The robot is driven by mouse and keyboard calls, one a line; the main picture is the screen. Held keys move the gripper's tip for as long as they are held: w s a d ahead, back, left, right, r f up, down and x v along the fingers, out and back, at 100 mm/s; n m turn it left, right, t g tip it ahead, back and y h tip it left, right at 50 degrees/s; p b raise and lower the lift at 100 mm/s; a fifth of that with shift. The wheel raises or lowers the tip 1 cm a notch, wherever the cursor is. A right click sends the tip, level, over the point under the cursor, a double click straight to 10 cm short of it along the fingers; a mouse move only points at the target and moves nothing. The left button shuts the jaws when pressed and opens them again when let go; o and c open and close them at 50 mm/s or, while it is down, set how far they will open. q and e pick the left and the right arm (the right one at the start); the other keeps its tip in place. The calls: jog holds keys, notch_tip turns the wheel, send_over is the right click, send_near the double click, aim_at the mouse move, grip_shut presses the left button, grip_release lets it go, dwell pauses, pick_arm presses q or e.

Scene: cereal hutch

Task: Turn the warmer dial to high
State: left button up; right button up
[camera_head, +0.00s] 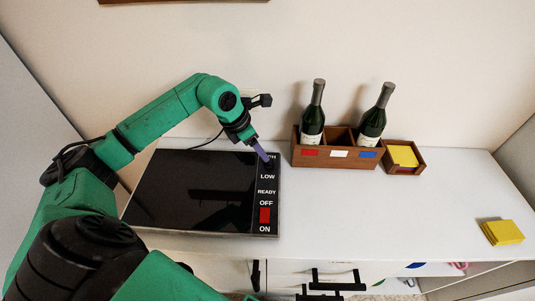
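The warmer (190,190) is a flat black glass-topped plate on the white counter. A black control strip on its right edge (265,192) carries the words LOW, READY, OFF and ON, and a word ending in "H" at the top, partly covered. A red switch (265,215) sits between OFF and ON. My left gripper (264,155) points down at the top of the strip, its purple-grey fingers over the partly covered word, just above LOW. The dial cannot be made out clearly there; the fingers hide that spot. Whether they touch or grip it cannot be told. My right gripper is not in view.
A wooden box (334,161) with two dark bottles (313,115) (374,118) stands right of the warmer. A small wooden holder (416,168) with yellow cards adjoins it. A yellow stack (502,232) lies at the far right. The counter's right middle is clear.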

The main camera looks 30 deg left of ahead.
aim_at(269, 162)
pick_arm(q)
jog(key=x, duration=0.4)
jog(key=p+x, duration=0.1)
jog(key=x, duration=0.1)
jog(key=shift+w+f, duration=0.2)
jog(key=shift+w, duration=0.2)
jog(key=shift+d+f, duration=0.1)
jog(key=shift+f, duration=0.35)
grip_shut()
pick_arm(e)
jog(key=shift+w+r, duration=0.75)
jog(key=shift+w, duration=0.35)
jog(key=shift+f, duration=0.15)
